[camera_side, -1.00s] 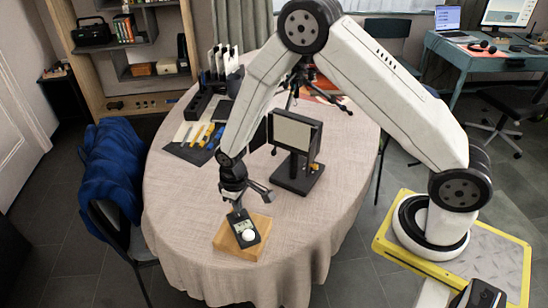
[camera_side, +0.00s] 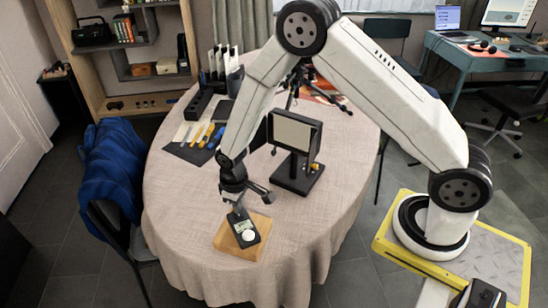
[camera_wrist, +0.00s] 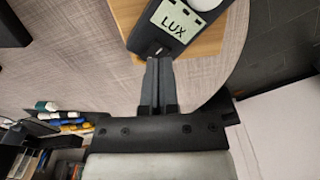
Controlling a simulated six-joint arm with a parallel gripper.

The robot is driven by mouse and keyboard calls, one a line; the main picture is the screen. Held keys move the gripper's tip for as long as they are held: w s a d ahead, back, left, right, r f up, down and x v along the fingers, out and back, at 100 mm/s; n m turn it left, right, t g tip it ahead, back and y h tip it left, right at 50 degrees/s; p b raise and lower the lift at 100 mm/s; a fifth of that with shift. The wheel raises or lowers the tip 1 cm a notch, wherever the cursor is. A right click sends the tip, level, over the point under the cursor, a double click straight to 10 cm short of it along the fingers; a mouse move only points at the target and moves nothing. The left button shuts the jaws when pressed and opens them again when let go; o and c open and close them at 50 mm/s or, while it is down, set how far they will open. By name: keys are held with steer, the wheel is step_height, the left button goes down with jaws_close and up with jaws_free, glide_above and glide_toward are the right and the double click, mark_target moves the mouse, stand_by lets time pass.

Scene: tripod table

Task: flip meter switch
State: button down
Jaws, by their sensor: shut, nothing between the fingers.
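The meter (camera_side: 243,231) is a small dark light meter with a white round dome and a pale display. It lies on a wooden block (camera_side: 226,240) near the table's front edge. In the wrist view the meter (camera_wrist: 150,41) shows "LUX" on its display, with a small mark on the dark body below it. My gripper (camera_wrist: 158,62) is shut and empty, its fingertips at the lower end of the meter by the block's edge. Whether the tips touch the meter I cannot tell. In the side view my gripper (camera_side: 236,208) hides the meter's far end.
The round table (camera_side: 190,210) has a cloth. A dark framed panel on a stand (camera_side: 295,135) is behind and right of the block. Tools on a dark mat (camera_side: 197,140) lie at the back left. A chair with a blue jacket (camera_side: 108,170) stands left. Cloth left of the block is clear.

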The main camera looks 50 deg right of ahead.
mark_target(239, 216)
steer(key=shift+f, duration=1.05)
stand_by(0.9)
steer(key=shift+r, duration=3.55)
steer(key=shift+r, duration=0.1)
steer(key=shift+s+d+r, duration=0.15)
steer(key=shift+d+r, duration=0.05)
steer(key=shift+r, duration=0.05)
steer(key=s+d+r+m+t, duration=0.1)
steer(key=s+d+r, duration=0.2)
steer(key=s+r, duration=0.3)
steer(key=s+d+r+m+t, duration=0.1)
steer(key=s+d+r+m, duration=0.1)
steer(key=s+r, duration=0.3)
steer(key=s+d, duration=0.1)
steer(key=s, duration=0.1)
steer(key=shift+s+d+r+t, duration=0.25)
steer(key=shift+s+r+t, duration=0.05)
steer(key=shift+s+r, duration=0.05)
